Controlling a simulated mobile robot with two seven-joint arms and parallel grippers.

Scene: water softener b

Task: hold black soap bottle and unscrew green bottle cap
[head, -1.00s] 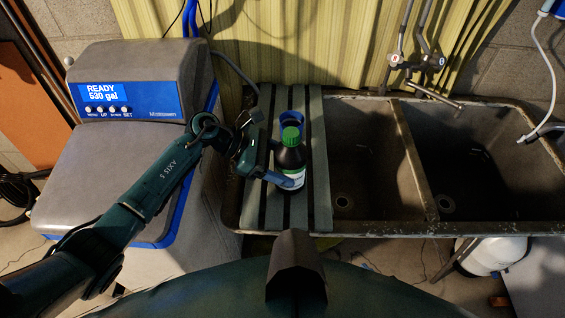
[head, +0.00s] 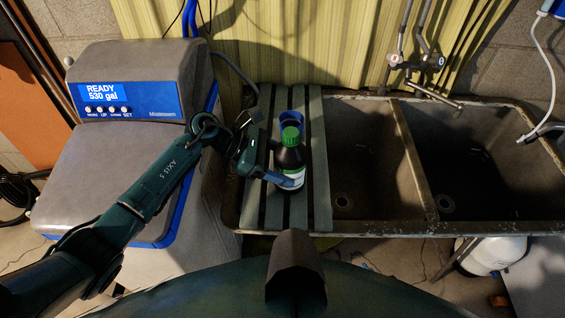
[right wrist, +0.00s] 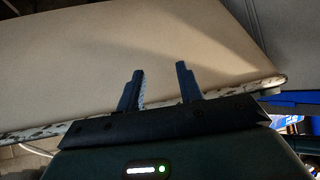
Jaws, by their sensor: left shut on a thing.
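The black soap bottle (head: 289,158) stands upright on the slatted board over the left part of the sink. Its green cap (head: 290,136) is on top, and a white and green label shows low on its side. My left gripper (head: 284,178) comes in from the left and is shut on the bottle's lower body. One blue finger shows in front of the bottle; the other is mostly hidden. My right gripper (right wrist: 160,88) shows only in the right wrist view. Its two fingers are apart with nothing between them, in front of a pale flat surface.
A blue cup-like container (head: 291,118) stands just behind the bottle. The slatted board (head: 319,200) lies on the double sink (head: 370,228), whose two basins look empty. A faucet (head: 425,70) hangs over the sink. The grey water softener (head: 110,190) stands at the left.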

